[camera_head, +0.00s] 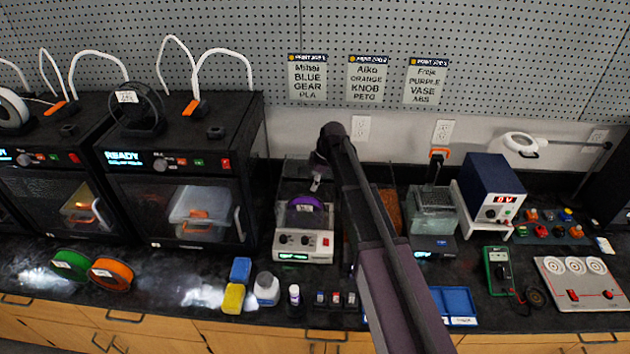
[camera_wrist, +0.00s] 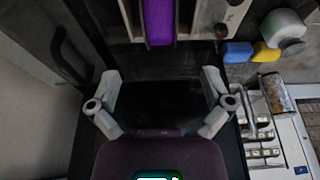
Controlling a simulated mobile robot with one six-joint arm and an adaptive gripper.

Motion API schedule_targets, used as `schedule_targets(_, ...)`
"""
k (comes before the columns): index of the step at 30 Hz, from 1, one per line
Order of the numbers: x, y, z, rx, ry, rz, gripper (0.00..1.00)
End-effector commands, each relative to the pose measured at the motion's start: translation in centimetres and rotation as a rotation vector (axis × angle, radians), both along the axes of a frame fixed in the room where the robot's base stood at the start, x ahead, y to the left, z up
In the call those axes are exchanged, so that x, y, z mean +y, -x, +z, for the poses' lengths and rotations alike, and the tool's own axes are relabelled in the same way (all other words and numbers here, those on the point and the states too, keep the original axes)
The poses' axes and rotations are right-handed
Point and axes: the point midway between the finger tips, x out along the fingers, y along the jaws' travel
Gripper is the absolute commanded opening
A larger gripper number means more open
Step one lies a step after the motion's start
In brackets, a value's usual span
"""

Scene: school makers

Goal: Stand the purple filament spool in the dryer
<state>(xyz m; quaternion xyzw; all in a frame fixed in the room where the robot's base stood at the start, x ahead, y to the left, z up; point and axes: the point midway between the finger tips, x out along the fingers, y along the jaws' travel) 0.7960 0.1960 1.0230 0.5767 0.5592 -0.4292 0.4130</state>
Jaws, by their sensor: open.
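The purple filament spool (camera_head: 305,212) stands upright in the open top of the dryer (camera_head: 304,244), a small light box with knobs on its front. In the wrist view the spool (camera_wrist: 159,20) shows edge-on at the top, between the dryer's walls. My gripper (camera_wrist: 161,84) is open, with its two fingers spread wide and nothing between them. The spool lies beyond the fingertips in that view, apart from them. In the head view my gripper (camera_head: 317,182) is small and dark, above and behind the dryer, partly hidden by my arm.
A green spool (camera_head: 70,263) and an orange spool (camera_head: 110,274) lie at the front left. Two printers stand left of the dryer. Small bottles and blue and yellow blocks (camera_head: 233,298) sit in front. A blue tray (camera_head: 455,302) lies to the right.

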Motion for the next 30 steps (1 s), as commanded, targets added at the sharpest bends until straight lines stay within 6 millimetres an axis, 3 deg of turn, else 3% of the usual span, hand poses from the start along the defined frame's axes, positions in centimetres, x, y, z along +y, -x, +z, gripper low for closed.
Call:
schedule_targets(9, -0.1, 0.1, 0.0, 0.001, 0.001, -0.005, 1.00)
schedule_targets(14, -1.1, 1.3, -0.1, 0.016, 0.013, -0.063, 1.00)
schedule_targets(20, -4.5, 5.1, -0.3, 0.067, 0.052, -0.272, 1.00)
schedule_targets(30, -12.5, 15.1, -0.7, 0.172, 0.149, -0.850, 1.00)
